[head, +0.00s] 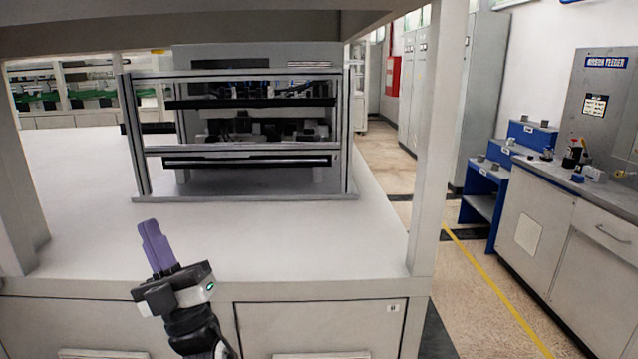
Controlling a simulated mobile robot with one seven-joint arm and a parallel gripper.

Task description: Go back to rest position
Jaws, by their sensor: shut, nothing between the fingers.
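My gripper (158,246) is at the lower left of the head view, over the front edge of the white worktop (300,235). Its purple fingers point up and slightly left. They are together, and nothing shows between them. The wrist is dark, with a small lit green mark on its side. My arm comes up from the bottom edge of the picture. The gripper appears apart from the frame machine behind it.
A metal-framed machine (240,196) stands on the worktop behind my gripper. A white post (436,150) rises at the worktop's right corner, and an overhead beam crosses the top. Right of it lie a floor aisle, blue steps (480,195) and a grey counter (590,215).

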